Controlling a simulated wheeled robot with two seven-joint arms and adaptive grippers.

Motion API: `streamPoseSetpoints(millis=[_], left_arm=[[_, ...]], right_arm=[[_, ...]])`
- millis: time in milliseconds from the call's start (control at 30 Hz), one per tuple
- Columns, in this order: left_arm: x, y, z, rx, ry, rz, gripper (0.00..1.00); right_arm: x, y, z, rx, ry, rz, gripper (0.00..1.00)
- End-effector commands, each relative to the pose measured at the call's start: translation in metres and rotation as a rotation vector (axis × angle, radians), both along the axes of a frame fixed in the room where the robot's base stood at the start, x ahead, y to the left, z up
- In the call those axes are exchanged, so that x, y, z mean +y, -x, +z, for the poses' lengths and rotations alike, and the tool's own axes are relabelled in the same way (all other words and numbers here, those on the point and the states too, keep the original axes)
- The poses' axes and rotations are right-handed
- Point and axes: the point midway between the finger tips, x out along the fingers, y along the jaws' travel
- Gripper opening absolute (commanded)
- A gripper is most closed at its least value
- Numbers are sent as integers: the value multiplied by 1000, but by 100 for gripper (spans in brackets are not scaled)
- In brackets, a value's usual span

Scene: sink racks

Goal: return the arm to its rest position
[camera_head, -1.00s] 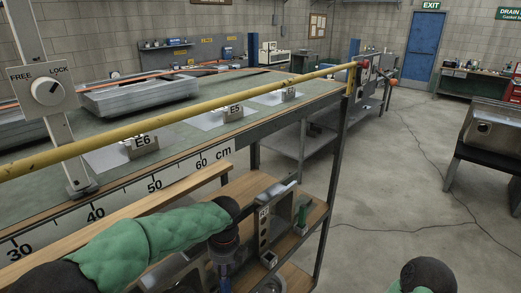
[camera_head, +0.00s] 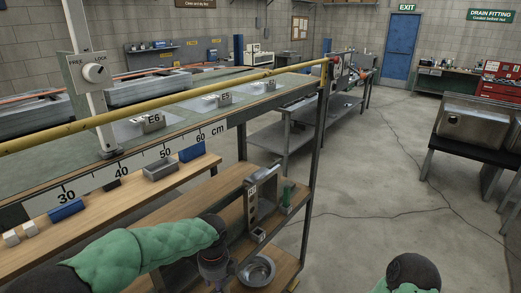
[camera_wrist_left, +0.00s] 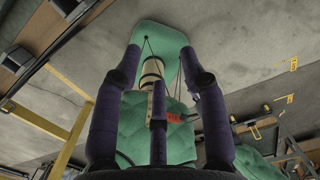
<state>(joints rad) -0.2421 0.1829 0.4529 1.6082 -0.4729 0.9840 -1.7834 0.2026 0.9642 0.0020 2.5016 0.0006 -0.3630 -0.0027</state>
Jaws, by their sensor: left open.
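My left arm (camera_head: 130,253) in its green sleeve comes in from the lower left of the head view. It ends in a dark wrist over the lower wooden shelf. My left gripper (camera_head: 213,265) points down there, and its fingertips are hard to make out. In the left wrist view the gripper (camera_wrist_left: 160,55) has its purple fingers spread with nothing held between them. Green padded parts of my own body show behind the fingers. Part of my right arm (camera_head: 412,277) shows at the bottom right of the head view; its gripper is out of frame.
A bench with a ruler edge (camera_head: 130,165), a yellow rail (camera_head: 200,88) and a wooden shelf (camera_head: 130,197) lies close on the left. A grey upright block (camera_head: 251,200) and a metal bowl (camera_head: 258,269) sit near the left gripper. Open floor (camera_head: 370,220) lies to the right.

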Motion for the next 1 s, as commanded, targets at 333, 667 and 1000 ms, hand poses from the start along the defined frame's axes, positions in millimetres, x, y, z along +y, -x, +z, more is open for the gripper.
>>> streamPoseSetpoints(millis=[333,667,1000], left_arm=[[-17,20,-86,63,134,372,42],[-36,90,-214,234,294,1198,42],[-34,186,-295,384,290,2167,42]], right_arm=[[0,1,0,2,0,1,67],[0,1,0,2,0,1,67],[0,1,0,2,0,1,67]])
